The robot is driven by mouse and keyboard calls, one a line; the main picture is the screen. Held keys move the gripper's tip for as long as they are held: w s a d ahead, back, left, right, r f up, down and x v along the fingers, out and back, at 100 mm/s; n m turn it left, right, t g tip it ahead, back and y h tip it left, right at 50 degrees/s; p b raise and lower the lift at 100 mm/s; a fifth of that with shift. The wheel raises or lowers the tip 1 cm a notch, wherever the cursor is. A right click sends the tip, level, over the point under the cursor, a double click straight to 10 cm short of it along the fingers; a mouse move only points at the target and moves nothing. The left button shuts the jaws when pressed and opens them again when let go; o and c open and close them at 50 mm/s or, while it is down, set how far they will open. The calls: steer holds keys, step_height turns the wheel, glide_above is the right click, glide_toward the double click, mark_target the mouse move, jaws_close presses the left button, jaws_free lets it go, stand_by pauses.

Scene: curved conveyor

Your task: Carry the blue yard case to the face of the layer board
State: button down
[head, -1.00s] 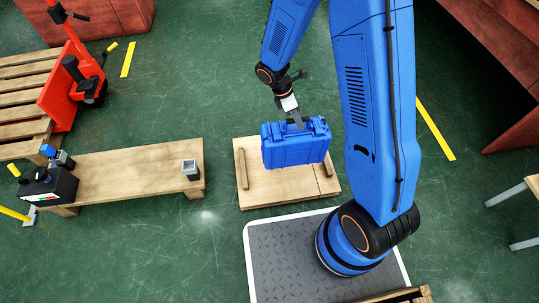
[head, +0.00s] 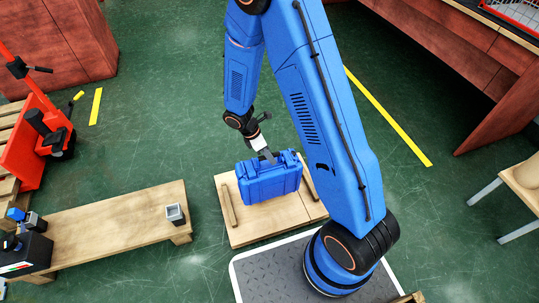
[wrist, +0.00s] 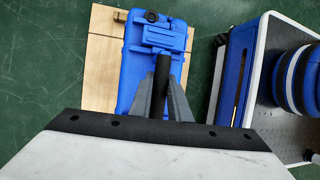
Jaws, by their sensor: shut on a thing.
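The blue yard case (head: 270,182) hangs upright from my gripper (head: 268,156) over a wooden board with two raised strips, the layer board (head: 245,233). My gripper is shut on the case at its top side. In the wrist view the case (wrist: 150,62) lies beyond the fingers (wrist: 163,100), with the board (wrist: 98,60) behind it. The case covers the middle of the board. I cannot tell whether the case's underside touches the board.
A red pallet jack (head: 40,130) stands at the upper left. Green floor is clear behind the board.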

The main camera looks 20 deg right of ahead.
mark_target(270, 165)
steer(key=shift+f, duration=2)
steer(key=c, duration=1.7)
jaws_free()
steer(key=shift+o, duration=0.2)
